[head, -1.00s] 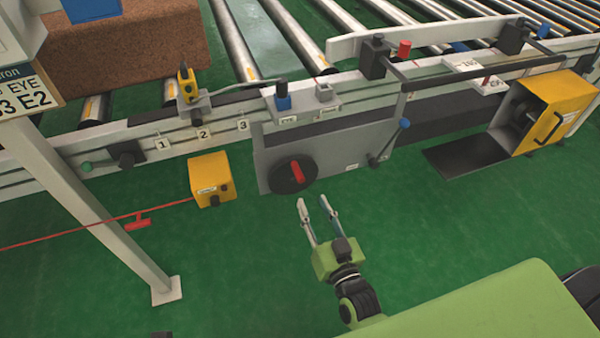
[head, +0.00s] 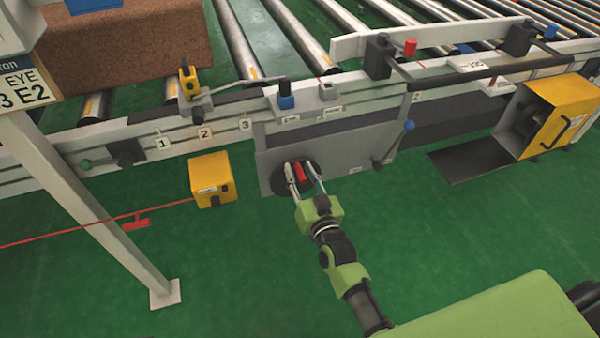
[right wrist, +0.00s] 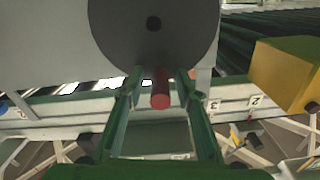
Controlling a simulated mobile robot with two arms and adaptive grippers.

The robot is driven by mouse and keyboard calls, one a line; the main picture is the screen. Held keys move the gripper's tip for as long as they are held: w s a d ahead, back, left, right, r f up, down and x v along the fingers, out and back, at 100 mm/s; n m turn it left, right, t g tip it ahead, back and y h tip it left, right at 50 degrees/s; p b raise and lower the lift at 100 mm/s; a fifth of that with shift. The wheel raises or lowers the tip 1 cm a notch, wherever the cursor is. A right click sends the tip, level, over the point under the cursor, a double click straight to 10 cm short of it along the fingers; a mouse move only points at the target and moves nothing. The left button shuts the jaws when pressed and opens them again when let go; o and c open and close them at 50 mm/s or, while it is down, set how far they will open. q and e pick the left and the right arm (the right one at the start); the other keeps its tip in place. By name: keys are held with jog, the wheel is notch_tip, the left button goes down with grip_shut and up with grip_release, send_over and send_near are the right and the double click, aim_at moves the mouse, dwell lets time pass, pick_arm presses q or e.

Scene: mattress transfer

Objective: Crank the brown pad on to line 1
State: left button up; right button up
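The brown pad (head: 130,50) lies on the rollers at the upper left of the head view. Number plate 1 (head: 163,143) is on the rail below it, left of plates 2 (head: 204,133) and 3 (head: 245,125). The crank is a dark disc with a red handle (head: 301,172) on a grey panel (head: 350,155). My right gripper (head: 305,178) is at the disc, its open fingers on either side of the handle. In the right wrist view the red handle (right wrist: 160,92) stands between the fingertips, with gaps showing. My left gripper is not in view.
A yellow box (head: 211,180) with a red cord (head: 100,229) stands left of the crank. A grey post (head: 95,215) stands at the left. An open yellow box (head: 562,112) is at the right. Green floor in front is clear.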

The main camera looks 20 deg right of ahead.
grip_shut()
jog(key=shift+d, duration=0.1)
